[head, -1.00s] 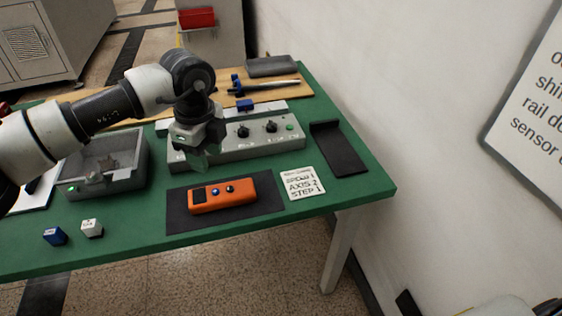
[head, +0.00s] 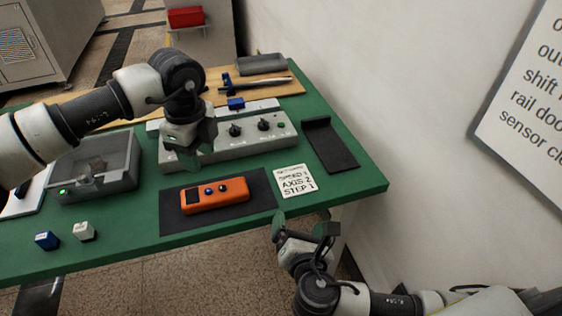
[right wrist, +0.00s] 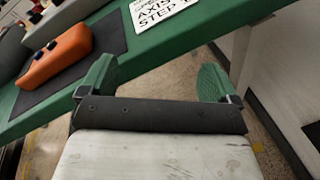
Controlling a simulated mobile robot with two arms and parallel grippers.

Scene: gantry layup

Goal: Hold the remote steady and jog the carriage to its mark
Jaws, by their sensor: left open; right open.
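The orange remote (head: 214,196) with two blue buttons and a dark screen lies flat on a dark mat (head: 262,207) on the green table. It also shows in the right wrist view (right wrist: 57,55). My left gripper (head: 190,150) is open, above the front left of the grey control box (head: 232,150), behind the remote and apart from it. My right gripper (head: 305,229) is open and empty off the table's front edge, right of the remote. In the right wrist view its green fingers (right wrist: 160,85) are spread. A small blue block (head: 236,104), perhaps the carriage, sits on a pale strip behind the control box.
A card reading "AXIS 2 STEP 1" (head: 296,181) lies right of the mat. A dark tray (head: 330,147) is near the wall.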

